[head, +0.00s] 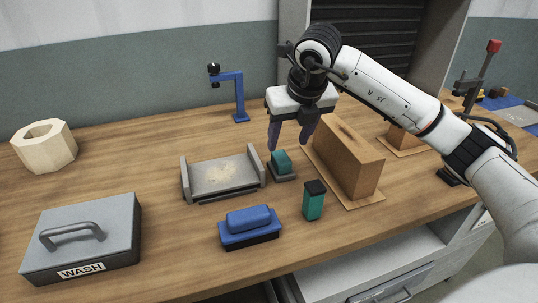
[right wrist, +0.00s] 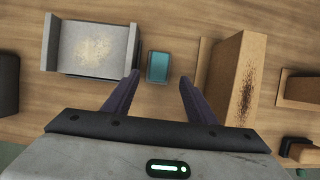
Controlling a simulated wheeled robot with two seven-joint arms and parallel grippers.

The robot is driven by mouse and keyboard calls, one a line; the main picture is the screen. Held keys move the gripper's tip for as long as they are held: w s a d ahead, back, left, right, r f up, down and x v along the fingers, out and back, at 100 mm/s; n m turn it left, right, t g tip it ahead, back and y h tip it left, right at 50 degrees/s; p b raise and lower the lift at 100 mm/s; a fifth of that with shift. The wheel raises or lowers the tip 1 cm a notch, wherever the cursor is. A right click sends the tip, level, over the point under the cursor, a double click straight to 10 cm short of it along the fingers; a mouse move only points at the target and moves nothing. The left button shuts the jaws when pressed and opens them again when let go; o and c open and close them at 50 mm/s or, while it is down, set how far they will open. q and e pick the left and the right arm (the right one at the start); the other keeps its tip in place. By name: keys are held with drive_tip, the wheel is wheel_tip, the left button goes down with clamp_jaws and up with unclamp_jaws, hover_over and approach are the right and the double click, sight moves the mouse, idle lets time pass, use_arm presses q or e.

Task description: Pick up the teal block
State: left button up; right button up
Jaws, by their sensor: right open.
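The teal block (head: 281,161) sits on a small dark grey base on the wooden table, between the grey tray and the brown brick block. In the right wrist view the teal block (right wrist: 158,67) lies just beyond the fingertips, roughly midway between them. My right gripper (head: 288,148) points down above the block with its two purple fingers apart and nothing between them. In the right wrist view its fingers (right wrist: 159,76) are spread wide. My left gripper is not in view.
A grey tray (head: 187,182) with sandy residue stands left of the block. A large brown block (head: 345,160) stands close on the right. A green black-capped container (head: 313,203) and a blue brush-like object (head: 249,226) are in front. A grey WASH box (head: 82,237) is front left.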

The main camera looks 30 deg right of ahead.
sight(282, 156)
drive_tip(key=x, duration=0.3)
drive_tip(key=shift+s+f, duration=0.25)
drive_tip(key=x, duration=0.3)
drive_tip(key=w+p+x, duration=0.1)
drive_tip(key=x, duration=0.1)
drive_tip(key=shift+w+f, duration=0.1)
drive_tip(key=shift+f, duration=0.1)
drive_tip(key=c, duration=0.9)
wheel_tip(282, 156, up, 10)
drive_tip(key=shift+r, duration=0.1)
drive_tip(key=shift+c, duration=0.2)
